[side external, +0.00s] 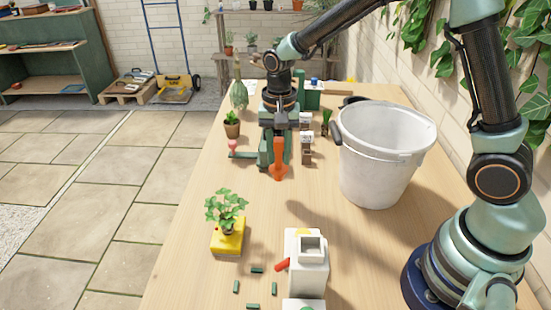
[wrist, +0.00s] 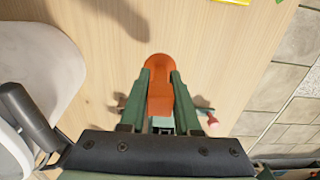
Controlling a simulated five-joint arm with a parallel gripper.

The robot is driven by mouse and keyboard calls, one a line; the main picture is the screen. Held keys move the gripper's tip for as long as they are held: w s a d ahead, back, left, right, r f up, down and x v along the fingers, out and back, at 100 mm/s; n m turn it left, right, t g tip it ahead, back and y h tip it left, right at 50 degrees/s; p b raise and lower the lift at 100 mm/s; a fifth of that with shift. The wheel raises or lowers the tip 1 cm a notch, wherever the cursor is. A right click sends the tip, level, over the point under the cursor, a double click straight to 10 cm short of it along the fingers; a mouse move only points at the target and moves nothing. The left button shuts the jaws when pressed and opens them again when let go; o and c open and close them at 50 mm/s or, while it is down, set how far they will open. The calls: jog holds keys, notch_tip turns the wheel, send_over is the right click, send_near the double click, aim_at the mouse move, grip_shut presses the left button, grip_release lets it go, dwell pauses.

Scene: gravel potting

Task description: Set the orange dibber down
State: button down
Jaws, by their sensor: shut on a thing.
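The orange dibber (side external: 279,160) hangs upright below my gripper (side external: 278,140) in the side external view, near the middle of the wooden table. Its lower end is close to the tabletop; I cannot tell whether it touches. In the wrist view the dibber (wrist: 159,90) lies between the two green fingers of my gripper (wrist: 160,100), which are shut on it. Its far end sticks out past the fingertips.
A large white bucket (side external: 385,155) stands to the right. A potted ivy on a yellow block (side external: 228,241) and a white dispenser (side external: 306,262) stand in front, with several small green pieces between them. A small potted plant (side external: 232,125) is at left. Bare wood (side external: 265,205) lies in front of the dibber.

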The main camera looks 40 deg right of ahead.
aim_at(278, 168)
jog(key=shift+f, duration=2.6)
jog(key=shift+f, duration=0.1)
jog(key=c, duration=0.6)
grip_release()
notch_tip(278, 168, up, 12)
jog(key=shift+r, duration=0.15)
jog(key=shift+s+d+r+n+t, duration=1)
jog(key=shift+s+r+n, duration=0.4)
jog(key=shift+s, duration=0.75)
jog(key=shift+s+d+r+n+t, duration=1.1)
jog(key=shift+s+n, duration=0.5)
jog(key=shift+s, duration=0.5)
jog(key=shift+s+d+r+n+t, duration=0.8)
jog(key=shift+s+r+n, duration=0.65)
jog(key=shift+s, duration=0.7)
